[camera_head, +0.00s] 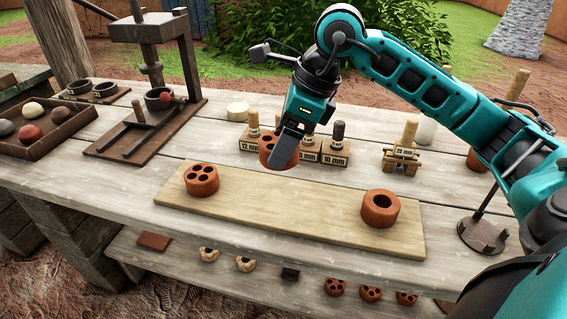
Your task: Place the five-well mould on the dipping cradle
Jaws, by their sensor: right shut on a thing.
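My right gripper (290,142) reaches down from the upper right and is shut on a round red-brown clay mould (267,153). The finger covers part of its top; some dark wells show, but I cannot count them all. It appears above the far edge of the pale board. A similar mould with several wells (202,181) sits on the board's left end. A mould with one large hole (380,211) sits at its right end. No piece is clearly identifiable as the dipping cradle; a small wooden stand (402,159) is behind the board's right end. My left gripper is out of view.
The pale board (290,208) has a bare middle. Behind it stand labelled peg blocks (335,158), close to the held mould. A dark press (145,130) and a tray of balls (45,135) are at left. More moulds (370,293) lie on the lower shelf.

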